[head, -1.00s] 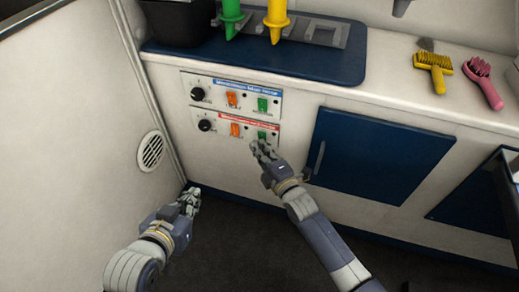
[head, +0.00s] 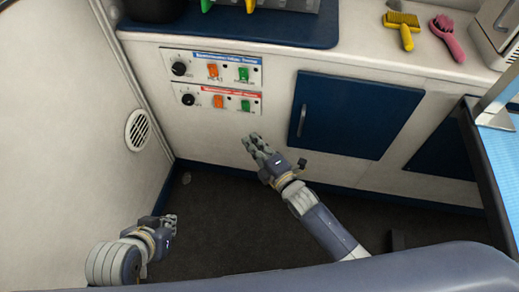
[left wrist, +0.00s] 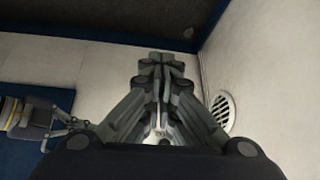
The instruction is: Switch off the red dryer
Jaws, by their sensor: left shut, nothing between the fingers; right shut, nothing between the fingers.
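The red-labelled dryer panel (head: 205,99) is the lower of two control panels on the cabinet front. It has a black knob (head: 188,100), an orange switch (head: 219,102) and a green switch (head: 245,106). The blue-labelled panel (head: 228,66) is right above it. My right gripper (head: 252,141) is shut and empty, below the green switch and apart from the panel. My left gripper (head: 172,222) is shut and empty, low over the dark floor; its closed fingers also show in the left wrist view (left wrist: 163,62). The switch positions are too small to read.
A blue cabinet door (head: 355,115) with a handle is right of the panels. A round vent (head: 138,130) is on the left wall. The counter holds a yellow brush (head: 402,28) and a pink brush (head: 447,38). A blue-topped table (head: 490,140) edges in at right. Dark floor lies below.

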